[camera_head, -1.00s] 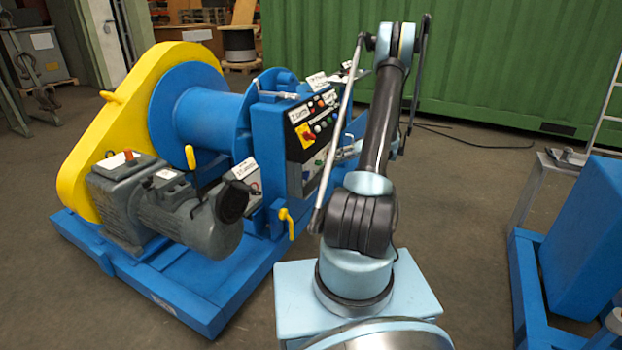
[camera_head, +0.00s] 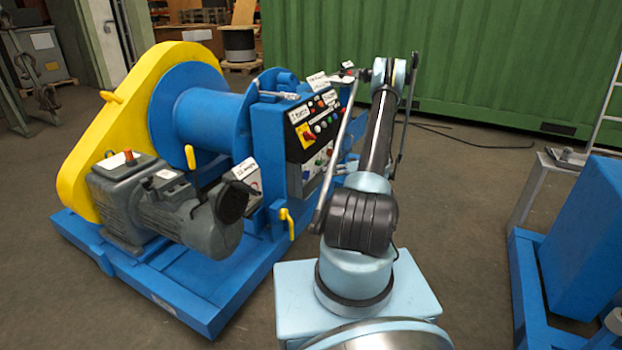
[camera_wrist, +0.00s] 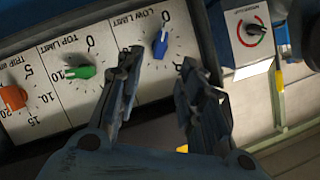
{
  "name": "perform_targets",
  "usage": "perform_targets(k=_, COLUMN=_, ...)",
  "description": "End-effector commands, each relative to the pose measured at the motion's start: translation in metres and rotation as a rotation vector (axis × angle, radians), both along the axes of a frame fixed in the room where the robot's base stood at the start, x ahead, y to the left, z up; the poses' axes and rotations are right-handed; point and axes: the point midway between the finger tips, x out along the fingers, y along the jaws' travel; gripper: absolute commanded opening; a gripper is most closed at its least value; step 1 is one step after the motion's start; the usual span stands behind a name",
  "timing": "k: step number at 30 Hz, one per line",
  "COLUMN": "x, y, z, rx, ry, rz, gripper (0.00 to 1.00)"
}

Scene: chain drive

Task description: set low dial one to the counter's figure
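In the wrist view a row of dials sits on a pale panel. The dial labelled LOW LIMIT has a blue knob (camera_wrist: 160,45), with a 0 and dots around it. My gripper (camera_wrist: 161,60) is open and empty. Its two fingers stand apart below the blue knob in the picture, one on each side; I see no contact. In the head view the winch's control panel (camera_head: 311,137) shows left of my arm, but its dials are small and partly hidden. My gripper is not clear there. I cannot read a counter's figure in either view.
The wrist view also shows a green TOP LIMIT knob (camera_wrist: 80,72), an orange knob (camera_wrist: 14,97) and a round gauge (camera_wrist: 250,30) at right. In the head view a yellow lever (camera_head: 287,222) stands below the panel.

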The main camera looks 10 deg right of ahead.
Motion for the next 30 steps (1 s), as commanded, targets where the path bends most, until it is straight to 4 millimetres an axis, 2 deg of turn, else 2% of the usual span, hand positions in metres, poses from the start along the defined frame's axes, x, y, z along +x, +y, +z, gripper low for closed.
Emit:
perform_targets(k=9, x=0.022, y=0.05, z=-0.019, rx=0.0, ry=0.0, rz=0.002, gripper=0.35)
perform_targets(k=16, x=0.035, y=0.079, z=-0.03, rx=0.0, ry=0.001, rz=0.001, gripper=0.35)
perform_targets(k=22, x=0.041, y=0.09, z=-0.035, rx=0.0, ry=0.0, rz=0.0, gripper=0.35)
perform_targets(k=30, x=0.041, y=0.092, z=-0.035, rx=0.0, ry=0.0, rz=0.0, gripper=0.35)
